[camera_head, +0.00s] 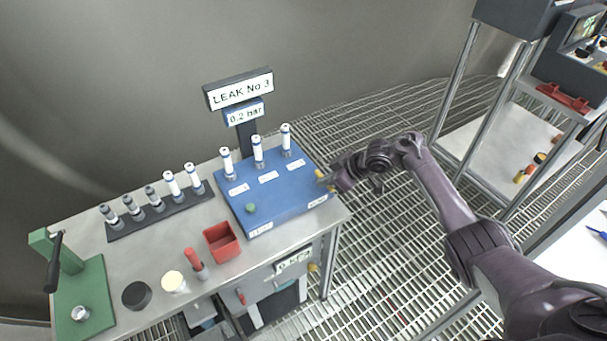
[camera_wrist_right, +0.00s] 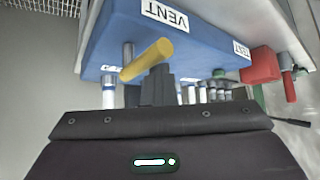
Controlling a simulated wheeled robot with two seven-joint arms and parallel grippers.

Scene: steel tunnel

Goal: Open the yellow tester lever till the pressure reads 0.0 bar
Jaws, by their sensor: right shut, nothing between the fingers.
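The blue tester box (camera_head: 265,205) stands at the right end of the steel bench. The yellow lever (camera_head: 321,177) sticks out at its right end. In the right wrist view the yellow lever (camera_wrist_right: 147,60) lies slanted by a VENT label. My right gripper (camera_head: 334,182) is shut and empty, right at the lever. In the wrist view its dark fingertips (camera_wrist_right: 156,85) overlap the lever's edge; I cannot tell whether they touch. The display (camera_head: 244,113) reads 0.2 bar, under a LEAK No 3 sign (camera_head: 239,90). My left gripper is out of view.
Three white-banded vials (camera_head: 257,152) stand on the box. A rack (camera_head: 160,215) with several vials, a red bin (camera_head: 222,241), a red-handled tool (camera_head: 196,262), and a green press (camera_head: 80,298) share the bench. A shelf frame (camera_head: 490,140) stands at right. Grating floor between is clear.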

